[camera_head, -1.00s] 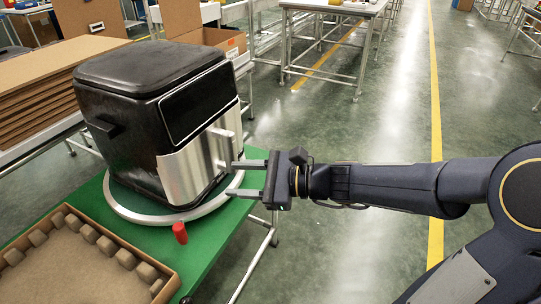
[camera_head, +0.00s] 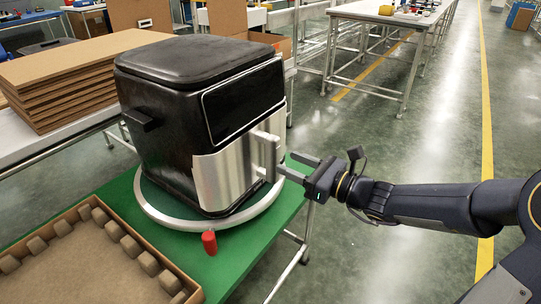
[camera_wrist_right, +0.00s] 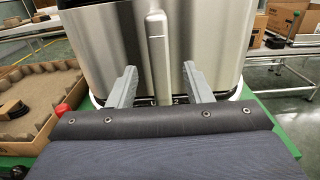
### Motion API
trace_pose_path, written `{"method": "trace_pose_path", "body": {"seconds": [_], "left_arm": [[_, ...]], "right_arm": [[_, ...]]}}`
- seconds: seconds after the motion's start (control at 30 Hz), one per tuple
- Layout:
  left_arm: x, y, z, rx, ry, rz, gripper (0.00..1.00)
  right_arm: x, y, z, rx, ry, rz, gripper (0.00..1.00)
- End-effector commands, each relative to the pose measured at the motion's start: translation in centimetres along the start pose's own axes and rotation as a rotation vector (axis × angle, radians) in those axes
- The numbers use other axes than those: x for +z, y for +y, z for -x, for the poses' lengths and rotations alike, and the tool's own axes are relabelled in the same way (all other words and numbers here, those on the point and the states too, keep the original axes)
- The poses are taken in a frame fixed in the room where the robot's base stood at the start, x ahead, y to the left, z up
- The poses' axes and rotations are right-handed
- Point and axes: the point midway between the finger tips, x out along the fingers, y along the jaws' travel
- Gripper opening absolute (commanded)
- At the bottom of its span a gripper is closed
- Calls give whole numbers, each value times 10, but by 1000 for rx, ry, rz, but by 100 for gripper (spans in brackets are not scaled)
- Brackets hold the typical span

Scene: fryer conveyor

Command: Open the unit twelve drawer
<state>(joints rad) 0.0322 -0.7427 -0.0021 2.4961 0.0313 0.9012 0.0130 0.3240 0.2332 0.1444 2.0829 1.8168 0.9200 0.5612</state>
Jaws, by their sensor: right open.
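The unit with the drawer is a black fryer (camera_head: 165,120) with a silver drawer front (camera_head: 222,178) and an upright silver handle (camera_head: 267,155). The drawer looks shut. In the right wrist view the handle (camera_wrist_right: 158,55) is centred, and a partly hidden label lies low on the front. My right gripper (camera_head: 284,163) is open, just right of the handle in the head view. In the right wrist view its fingers (camera_wrist_right: 159,72) stand either side of the handle, with gaps; I see no contact. My left gripper is out of view.
The fryer stands on a round silver-rimmed turntable (camera_head: 160,219) on a green table (camera_head: 232,262). A red knob (camera_head: 209,242) is at its front. A cardboard tray (camera_head: 195,294) lies front left. Cardboard sheets (camera_head: 80,75) are stacked behind left. The floor at right is clear.

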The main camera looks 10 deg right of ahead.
Motion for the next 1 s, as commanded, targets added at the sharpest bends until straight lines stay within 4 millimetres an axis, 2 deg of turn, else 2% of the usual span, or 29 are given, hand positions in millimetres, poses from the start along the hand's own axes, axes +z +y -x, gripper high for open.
{"method": "trace_pose_path", "body": {"seconds": [0.2, 0.33, 0.5, 0.73, 1.0], "left_arm": [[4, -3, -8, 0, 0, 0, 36], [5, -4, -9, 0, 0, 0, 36], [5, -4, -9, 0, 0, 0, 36], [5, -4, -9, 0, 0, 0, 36], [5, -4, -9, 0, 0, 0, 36]], "right_arm": [[-2, 2, -37, 5, -1, -1, 45], [-1, 1, -53, 3, -1, 0, 45], [0, 1, -62, 1, 0, 1, 45], [0, 0, -62, 1, 0, 0, 45], [0, 0, -62, 1, 0, 0, 10]]}}
